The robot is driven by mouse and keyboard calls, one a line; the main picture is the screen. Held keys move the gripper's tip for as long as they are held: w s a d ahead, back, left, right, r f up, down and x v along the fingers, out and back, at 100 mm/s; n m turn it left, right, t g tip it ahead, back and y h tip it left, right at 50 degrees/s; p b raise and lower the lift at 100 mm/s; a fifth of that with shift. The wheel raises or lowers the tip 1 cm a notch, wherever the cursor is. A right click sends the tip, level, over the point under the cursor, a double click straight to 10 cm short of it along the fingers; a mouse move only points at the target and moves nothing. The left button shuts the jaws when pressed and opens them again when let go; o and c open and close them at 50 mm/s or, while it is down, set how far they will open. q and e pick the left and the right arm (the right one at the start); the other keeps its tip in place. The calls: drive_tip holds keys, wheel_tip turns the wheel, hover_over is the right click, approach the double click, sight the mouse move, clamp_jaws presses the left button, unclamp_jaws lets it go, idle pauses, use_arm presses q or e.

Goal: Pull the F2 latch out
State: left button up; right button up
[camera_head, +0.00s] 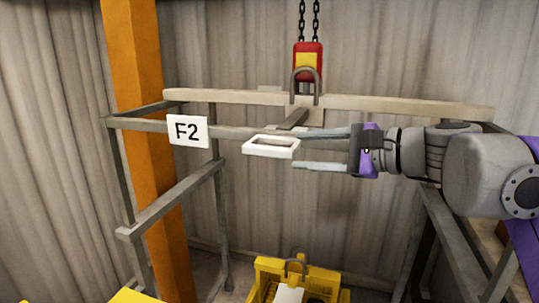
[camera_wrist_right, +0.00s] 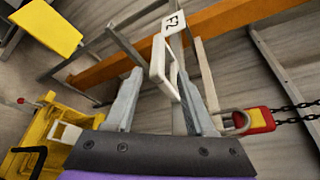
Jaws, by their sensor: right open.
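The F2 latch shows as a white rectangular loop handle (camera_head: 272,146) on the grey frame, right of the white F2 sign (camera_head: 188,131). My right gripper (camera_head: 297,151) comes in from the right with its two fingers apart, its tips at the handle's right end. In the right wrist view the handle (camera_wrist_right: 158,58) lies at the tips, between the two spread fingers (camera_wrist_right: 160,78). I see no grip on it; whether the tips touch it is unclear. The F2 sign (camera_wrist_right: 173,22) shows behind it. My left gripper is out of view.
A red and yellow hoist block (camera_head: 308,60) hangs on chains above the beam (camera_head: 390,105), close to my right gripper. An orange post (camera_head: 135,60) stands at the left. A yellow carrier (camera_head: 325,277) with a grey loop stands below.

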sight(279, 151)
drive_tip(key=x, duration=0.9)
drive_tip(key=shift+s+a, duration=0.2)
drive_tip(key=shift+s, duration=0.05)
drive_tip(key=shift+c, duration=0.2)
clamp_jaws()
idle(0.8)
